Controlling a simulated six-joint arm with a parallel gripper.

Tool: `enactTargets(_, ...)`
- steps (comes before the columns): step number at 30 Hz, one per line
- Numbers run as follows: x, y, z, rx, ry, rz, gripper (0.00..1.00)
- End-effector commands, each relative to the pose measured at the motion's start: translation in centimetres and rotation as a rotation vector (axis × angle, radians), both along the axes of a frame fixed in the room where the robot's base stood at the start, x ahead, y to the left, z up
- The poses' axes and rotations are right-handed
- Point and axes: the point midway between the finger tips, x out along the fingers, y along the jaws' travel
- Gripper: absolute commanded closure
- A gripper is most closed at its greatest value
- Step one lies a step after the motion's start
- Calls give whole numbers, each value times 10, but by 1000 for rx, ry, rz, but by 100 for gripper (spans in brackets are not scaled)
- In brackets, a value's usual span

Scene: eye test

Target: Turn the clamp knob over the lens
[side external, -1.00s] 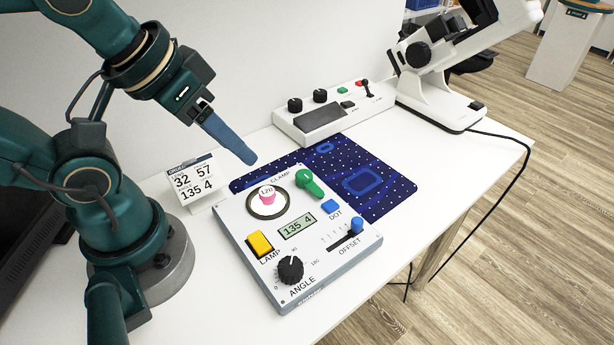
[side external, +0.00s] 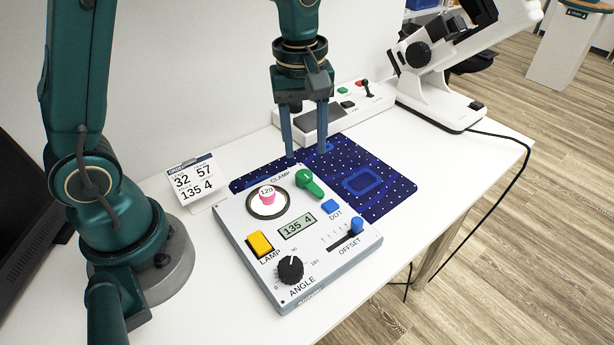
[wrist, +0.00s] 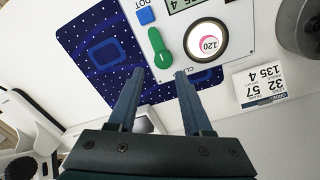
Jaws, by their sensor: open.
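The clamp knob (side external: 309,183) is green with a lever handle, at the upper right of the white control box (side external: 233,233). Its handle slants toward the lower right in the side view. The lens (side external: 267,196), pink and marked 120, sits in a dark ring to the left of the knob. My gripper (side external: 306,155) is open and empty, pointing down above and behind the knob, apart from it. In the wrist view, the knob (wrist: 159,47) shows just beyond the gap between my fingertips (wrist: 159,72), and the lens (wrist: 209,44) lies to its right.
The box also carries a yellow lamp switch (side external: 260,243), a black angle knob (side external: 290,270), a blue dot button (side external: 330,206), an offset slider (side external: 357,226) and a display reading 135 4. A card (side external: 192,182) stands at left. A starry blue mat (side external: 395,190) and white instrument (side external: 440,100) lie behind.

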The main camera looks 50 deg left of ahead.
Motion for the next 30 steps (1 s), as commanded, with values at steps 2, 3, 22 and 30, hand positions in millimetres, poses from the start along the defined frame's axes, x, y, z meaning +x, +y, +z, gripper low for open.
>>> enactTargets(2, -2, 0, -8, -1, 27, 1, 50)
enactTargets(3, -3, 0, -12, -1, 34, 1, 50)
enactTargets(22, -3, 0, -61, -1, 32, -1, 50)
enactTargets(30, -3, 0, -60, -1, 32, -1, 100)
